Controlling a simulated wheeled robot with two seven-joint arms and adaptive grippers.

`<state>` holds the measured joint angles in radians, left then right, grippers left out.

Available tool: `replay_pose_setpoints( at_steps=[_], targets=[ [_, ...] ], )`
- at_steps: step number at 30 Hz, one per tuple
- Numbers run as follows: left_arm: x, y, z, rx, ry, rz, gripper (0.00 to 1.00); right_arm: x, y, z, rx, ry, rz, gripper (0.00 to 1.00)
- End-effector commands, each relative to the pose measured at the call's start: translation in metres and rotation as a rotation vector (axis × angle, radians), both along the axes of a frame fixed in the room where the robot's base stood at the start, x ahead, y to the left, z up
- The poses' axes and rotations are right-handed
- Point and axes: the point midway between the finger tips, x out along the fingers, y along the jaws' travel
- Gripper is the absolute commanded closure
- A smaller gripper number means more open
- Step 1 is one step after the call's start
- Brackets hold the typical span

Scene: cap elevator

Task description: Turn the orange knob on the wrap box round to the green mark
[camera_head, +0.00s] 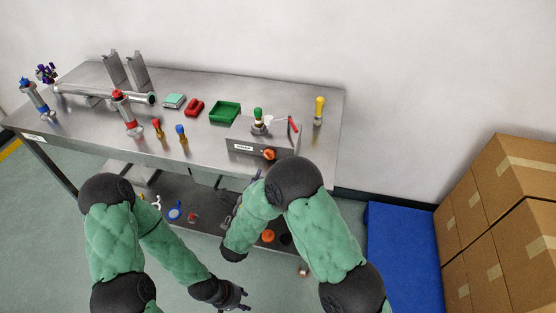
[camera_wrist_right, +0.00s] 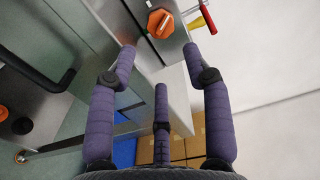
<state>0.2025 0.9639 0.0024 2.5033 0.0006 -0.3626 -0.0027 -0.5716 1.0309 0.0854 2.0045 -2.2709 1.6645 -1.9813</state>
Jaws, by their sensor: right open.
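The wrap box (camera_head: 250,142) is a grey metal box at the front right of the steel table. Its orange knob (camera_head: 269,154) is on the side facing me.
On the table are a green tray (camera_head: 225,112), a red holder (camera_head: 194,107), a yellow-topped piece (camera_head: 319,110) and several coloured tools. A red-handled lever (camera_head: 293,125) stands by the box. A lower shelf (camera_head: 197,208) holds small parts. Cardboard boxes (camera_head: 510,245) and a blue mat (camera_head: 403,250) lie right.

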Motion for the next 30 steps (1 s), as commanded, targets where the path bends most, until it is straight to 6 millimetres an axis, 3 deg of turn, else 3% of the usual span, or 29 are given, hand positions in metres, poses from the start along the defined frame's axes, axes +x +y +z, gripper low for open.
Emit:
replay_pose_setpoints(
  at_steps=[8, 21, 30],
  targets=[
    [0.0, 0.0, -0.005, 0.0, 0.0, 0.0, 0.6, 0.016, -0.003, -0.001, -0.037, 0.011, 0.002, 0.5],
    [0.0, 0.0, -0.02, 0.0, 0.0, 0.0, 0.6, 0.084, -0.026, -0.002, -0.037, 0.011, 0.002, 0.5],
    [0.0, 0.0, -0.023, 0.0, 0.0, 0.0, 0.6, 0.102, -0.031, 0.0, -0.037, 0.011, 0.004, 0.5]
  ],
)
